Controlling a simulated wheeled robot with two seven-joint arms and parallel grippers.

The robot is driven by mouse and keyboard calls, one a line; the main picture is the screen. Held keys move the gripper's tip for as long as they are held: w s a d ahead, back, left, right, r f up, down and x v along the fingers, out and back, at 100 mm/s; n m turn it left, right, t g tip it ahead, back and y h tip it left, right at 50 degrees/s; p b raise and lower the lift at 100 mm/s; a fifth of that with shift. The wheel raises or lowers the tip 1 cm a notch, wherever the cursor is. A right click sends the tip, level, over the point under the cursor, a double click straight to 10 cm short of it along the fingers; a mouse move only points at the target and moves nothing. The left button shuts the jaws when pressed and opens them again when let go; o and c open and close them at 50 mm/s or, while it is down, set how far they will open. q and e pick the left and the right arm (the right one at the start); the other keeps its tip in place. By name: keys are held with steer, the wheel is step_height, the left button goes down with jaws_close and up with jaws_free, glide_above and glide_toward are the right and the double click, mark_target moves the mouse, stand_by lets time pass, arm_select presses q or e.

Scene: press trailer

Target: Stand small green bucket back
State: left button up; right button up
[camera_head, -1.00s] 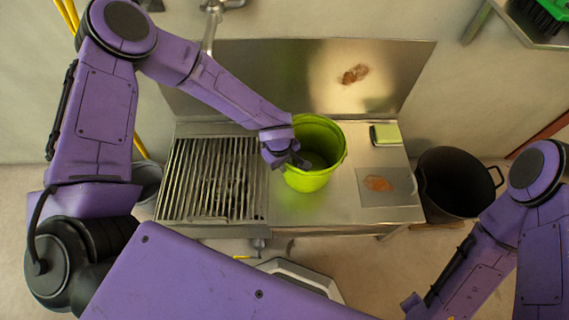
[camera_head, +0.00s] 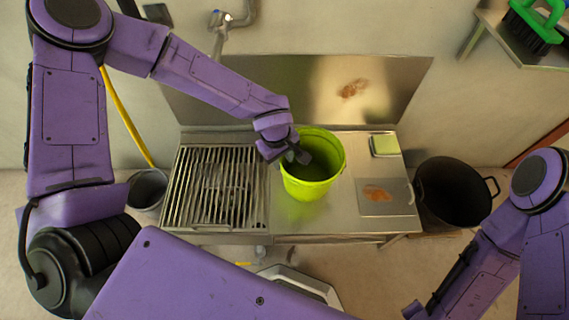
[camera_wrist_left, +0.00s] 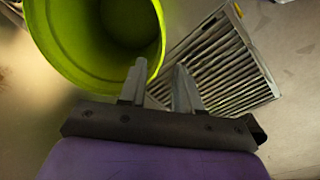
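The small green bucket (camera_head: 318,187) stands upright on the steel counter (camera_head: 340,218), right of the slatted grate. Its open mouth faces up and it looks empty, with a shadowed inside. My left gripper (camera_head: 284,152) is at the bucket's left rim. In the left wrist view, the gripper (camera_wrist_left: 158,85) has its two fingers apart. The bucket's rim (camera_wrist_left: 160,48) passes between them, one finger on the inner side and one outside; I cannot tell whether they touch the wall. My right arm shows at lower right, but its gripper is out of view.
The slatted grate (camera_head: 215,190) fills the counter's left part. A sponge (camera_head: 384,145) and a stained board (camera_head: 378,196) lie right of the bucket. A black bin (camera_head: 455,190) and a grey bucket (camera_head: 147,188) flank the counter. A tap (camera_head: 222,25) is on the wall.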

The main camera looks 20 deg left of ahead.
arm_select(q)
steer(key=s+a+f+m+y, duration=0.1)
steer(key=s+a+f, duration=0.3)
steer(key=s, duration=0.3)
steer(key=s+a+f+m+t+y, duration=0.1)
steer(key=s+a+f+m, duration=0.1)
steer(key=s+a+f, duration=0.3)
steer(key=s+a+f+m+t+y, duration=0.1)
steer(key=s+a+f, duration=0.3)
steer(key=s, duration=0.6)
steer(key=shift+s+a+f+y, duration=0.15)
steer(key=shift+f+y, duration=0.25)
steer(key=shift+y, duration=0.2)
step_height(320, 180, up, 11)
steer(key=p, duration=1.1)
steer(key=shift+r, duration=0.2)
